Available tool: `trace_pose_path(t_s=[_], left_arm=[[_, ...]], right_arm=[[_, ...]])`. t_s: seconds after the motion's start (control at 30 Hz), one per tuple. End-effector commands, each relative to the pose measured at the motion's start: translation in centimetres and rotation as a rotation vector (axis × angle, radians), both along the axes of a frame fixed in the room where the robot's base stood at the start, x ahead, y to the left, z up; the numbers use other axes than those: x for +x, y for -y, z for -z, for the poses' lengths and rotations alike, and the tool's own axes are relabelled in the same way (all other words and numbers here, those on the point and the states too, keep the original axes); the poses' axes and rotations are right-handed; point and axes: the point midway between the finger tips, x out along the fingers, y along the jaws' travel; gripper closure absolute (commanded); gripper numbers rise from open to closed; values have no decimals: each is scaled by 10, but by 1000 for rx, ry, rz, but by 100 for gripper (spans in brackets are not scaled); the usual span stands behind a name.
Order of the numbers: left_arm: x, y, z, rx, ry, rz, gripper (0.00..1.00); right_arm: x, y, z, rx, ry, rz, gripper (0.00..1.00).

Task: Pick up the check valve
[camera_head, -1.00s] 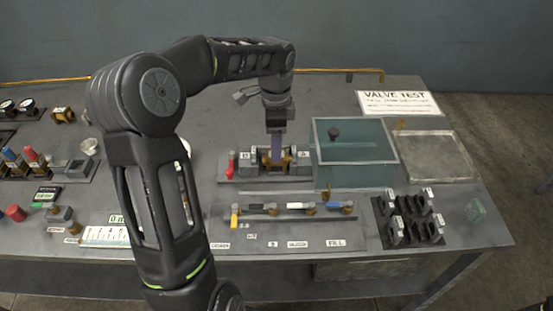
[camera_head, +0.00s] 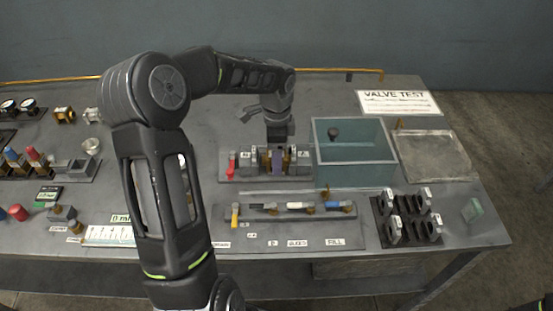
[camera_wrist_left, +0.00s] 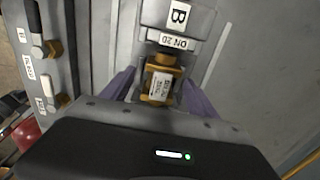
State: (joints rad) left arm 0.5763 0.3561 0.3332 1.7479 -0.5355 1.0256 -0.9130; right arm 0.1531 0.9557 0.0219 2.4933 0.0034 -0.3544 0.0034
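A brass valve with a white label, which I take for the check valve, shows in the left wrist view (camera_wrist_left: 161,82). It sits at a grey fixture marked B and DN 20 (camera_wrist_left: 172,42). My left gripper (camera_wrist_left: 160,92) is open, with one purple finger on each side of the valve and a visible gap to both. In the head view my left gripper (camera_head: 278,160) points down at the fixture row (camera_head: 246,164) left of the tank, and it hides most of the valve.
The teal tank (camera_head: 352,172) stands close to the right of my left gripper. In front is a plate with colored-handled parts (camera_head: 292,232). A black rack (camera_head: 408,218) and a metal tray (camera_head: 434,156) are at the right. A red handle (camera_head: 232,162) stands left of the fixtures.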

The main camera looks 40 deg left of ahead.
Motion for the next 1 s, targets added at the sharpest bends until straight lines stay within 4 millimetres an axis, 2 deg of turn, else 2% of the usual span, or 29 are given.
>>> trace_pose_path(t_s=[0.07,0.8,1.0], left_arm=[[0,0,0,0,0,0,38],[0,0,0,0,0,0,99],[0,0,0,0,0,0,100]], right_arm=[[0,0,0,0,0,0,100],[0,0,0,0,0,0,100],[0,0,0,0,0,0,100]])
